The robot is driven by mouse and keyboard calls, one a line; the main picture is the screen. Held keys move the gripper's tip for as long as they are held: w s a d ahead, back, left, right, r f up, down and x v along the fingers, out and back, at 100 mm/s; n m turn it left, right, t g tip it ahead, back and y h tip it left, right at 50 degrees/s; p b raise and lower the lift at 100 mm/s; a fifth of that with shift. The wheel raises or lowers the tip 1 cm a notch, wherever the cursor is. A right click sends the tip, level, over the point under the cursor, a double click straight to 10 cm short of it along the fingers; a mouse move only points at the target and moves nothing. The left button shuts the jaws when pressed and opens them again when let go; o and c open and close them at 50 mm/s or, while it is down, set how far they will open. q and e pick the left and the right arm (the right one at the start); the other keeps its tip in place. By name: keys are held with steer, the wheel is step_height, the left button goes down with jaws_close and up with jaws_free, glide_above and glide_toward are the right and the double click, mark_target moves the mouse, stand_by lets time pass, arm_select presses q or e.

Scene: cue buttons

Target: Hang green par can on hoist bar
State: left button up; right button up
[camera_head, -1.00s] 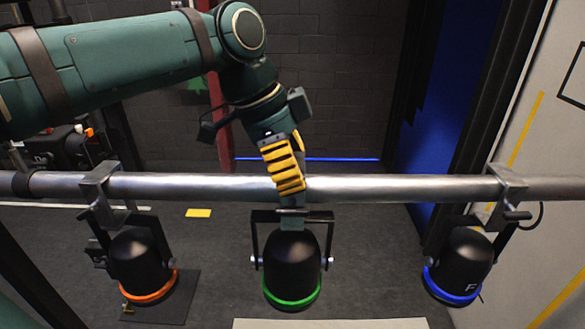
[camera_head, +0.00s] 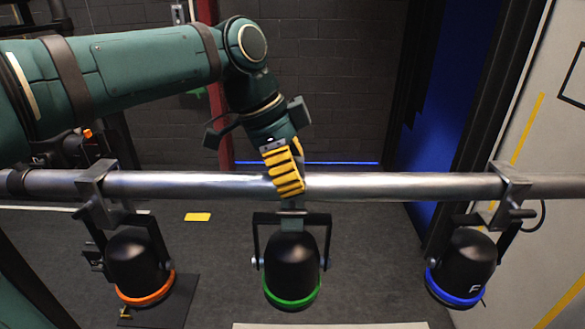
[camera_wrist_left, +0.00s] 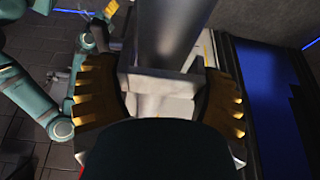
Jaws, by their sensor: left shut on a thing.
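The green par can (camera_head: 291,265) is black with a green front ring. It hangs upright from its yoke, lens end down, just below the hoist bar (camera_head: 400,187). My left gripper (camera_head: 284,168) is at the bar, above the can, shut on the can's grey clamp. In the left wrist view the clamp (camera_wrist_left: 163,92) sits between the yellow ribbed fingers, in line with the bar (camera_wrist_left: 168,35). The fingers hide most of the clamp in the head view, so I cannot tell whether its hook rests on the bar. My right gripper is not in view.
An orange-ringed can (camera_head: 140,262) hangs on the bar at the left and a blue-ringed can (camera_head: 462,262) at the right, with clear bar on both sides of my gripper. A pale wall (camera_head: 550,150) stands at the right.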

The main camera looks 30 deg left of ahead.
arm_select(q)
steer(key=shift+r, duration=0.1)
steer(key=o, duration=1.2)
steer(key=shift+o, duration=0.2)
